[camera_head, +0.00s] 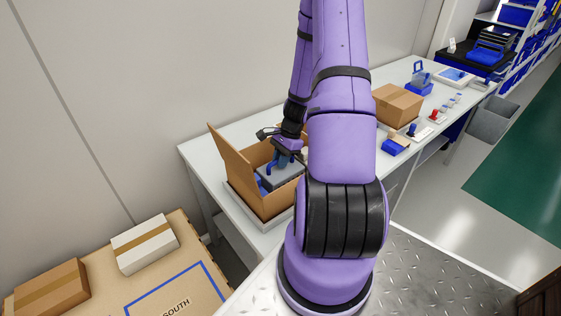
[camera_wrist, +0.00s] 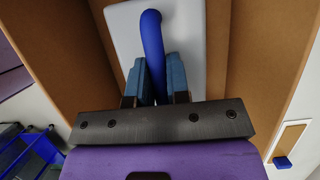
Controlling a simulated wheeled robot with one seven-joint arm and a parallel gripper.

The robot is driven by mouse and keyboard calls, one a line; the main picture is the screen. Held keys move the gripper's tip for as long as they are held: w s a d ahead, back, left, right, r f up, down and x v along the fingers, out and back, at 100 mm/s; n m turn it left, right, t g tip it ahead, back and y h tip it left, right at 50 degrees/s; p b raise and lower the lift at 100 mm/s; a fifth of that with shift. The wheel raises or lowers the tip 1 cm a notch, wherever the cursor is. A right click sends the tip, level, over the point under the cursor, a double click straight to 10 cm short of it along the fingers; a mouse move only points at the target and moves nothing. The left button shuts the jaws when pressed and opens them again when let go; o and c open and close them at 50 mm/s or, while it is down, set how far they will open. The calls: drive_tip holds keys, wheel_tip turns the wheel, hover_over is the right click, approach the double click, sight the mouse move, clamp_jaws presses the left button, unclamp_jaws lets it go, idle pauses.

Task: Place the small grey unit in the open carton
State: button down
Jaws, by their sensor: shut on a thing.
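The small grey unit (camera_head: 279,177) has a blue handle and is at the opening of the open carton (camera_head: 233,160), a brown box with a raised flap. My gripper (camera_head: 287,154) is above it, shut on the blue handle. In the wrist view the blue fingers of my gripper (camera_wrist: 160,80) press on both sides of the blue handle of the small grey unit (camera_wrist: 190,40). Brown walls of the open carton (camera_wrist: 258,60) show on both sides of the unit. Whether the unit touches the carton's bottom cannot be told. My arm hides the carton's right side.
A closed carton (camera_head: 397,104) stands further along the white table (camera_head: 205,145), with several small blue and red items past it. A grey bin (camera_head: 493,119) is on the floor at right. A pallet-like brown surface with two boxes (camera_head: 145,243) is at lower left.

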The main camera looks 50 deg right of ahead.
drive_tip(key=shift+f, duration=0.3)
drive_tip(key=shift+f, duration=0.15)
drive_tip(key=c, duration=1.1)
unclamp_jaws()
